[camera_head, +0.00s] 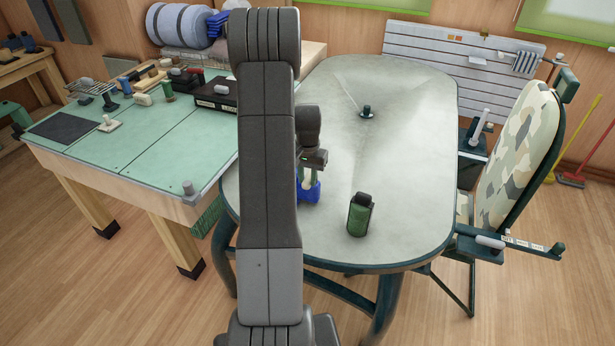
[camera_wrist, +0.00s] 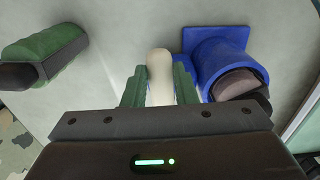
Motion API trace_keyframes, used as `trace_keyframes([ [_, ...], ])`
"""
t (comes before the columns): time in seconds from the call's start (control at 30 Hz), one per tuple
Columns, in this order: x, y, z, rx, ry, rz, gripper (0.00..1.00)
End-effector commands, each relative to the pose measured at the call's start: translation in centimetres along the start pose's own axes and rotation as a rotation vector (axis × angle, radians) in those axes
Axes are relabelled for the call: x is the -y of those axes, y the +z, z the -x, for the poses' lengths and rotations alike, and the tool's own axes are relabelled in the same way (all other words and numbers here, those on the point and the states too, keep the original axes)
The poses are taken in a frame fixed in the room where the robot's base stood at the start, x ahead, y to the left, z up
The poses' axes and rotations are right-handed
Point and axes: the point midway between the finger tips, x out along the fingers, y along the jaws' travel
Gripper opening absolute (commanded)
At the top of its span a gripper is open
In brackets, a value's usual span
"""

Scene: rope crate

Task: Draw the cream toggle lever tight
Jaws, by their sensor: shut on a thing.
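The cream toggle lever (camera_wrist: 159,62) stands between the two green fingers of my gripper (camera_wrist: 159,80) in the wrist view. The gripper is shut on it, and the rounded cream end shows past the fingertips. A blue holder (camera_wrist: 229,62) is just right of the fingers, with a brownish dark piece (camera_wrist: 242,88) inside its ring. The lever's joint with the holder is hidden. In the head view, the blue holder (camera_head: 312,192) stands on the grey table, partly hidden by my arm, with my gripper (camera_head: 309,174) above and against it.
A green and black object (camera_head: 360,214) stands on the grey oval table (camera_head: 410,150), right of the gripper, with clear space around it. A small dark knob (camera_head: 366,112) is farther back.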

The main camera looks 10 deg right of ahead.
Motion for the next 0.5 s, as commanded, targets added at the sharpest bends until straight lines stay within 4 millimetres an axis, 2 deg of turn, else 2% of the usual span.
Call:
trace_keyframes([
  [0.27, -0.13, -0.02, -0.03, -0.001, 0.0, 0.023, 0.0],
  [0.5, -0.73, -0.09, -0.17, -0.002, 0.0, 0.139, 0.0],
])
